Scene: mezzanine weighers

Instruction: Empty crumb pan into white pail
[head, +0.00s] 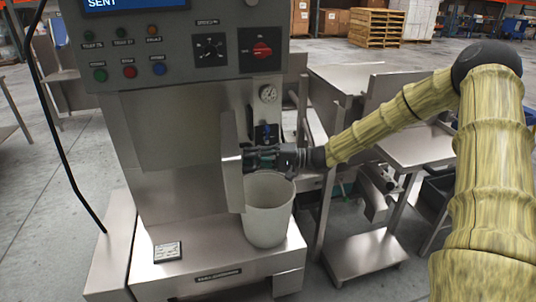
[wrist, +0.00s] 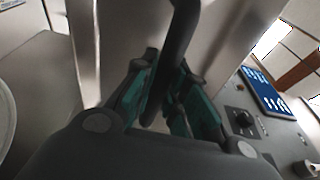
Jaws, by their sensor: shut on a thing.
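The crumb pan (head: 231,165) is a grey metal piece standing on edge, steeply tilted, at the upper left of the pail. Its metal face (wrist: 125,40) also fills the upper middle of the wrist view. My gripper (head: 250,160) is shut on the pan's dark handle (wrist: 180,40), which runs between the teal-padded fingers. The white pail (head: 268,215) stands upright on the machine's steel base, below my gripper. A pale curved rim at the left edge of the wrist view looks like the pail (wrist: 5,115). The pail's inside and any crumbs cannot be made out.
The machine's control panel (head: 185,55) with knobs and buttons stands above and behind the pan. A small card (head: 167,251) lies on the steel base (head: 210,262). Steel stands (head: 370,255) are close on the right, beneath my arm. Open floor lies at left.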

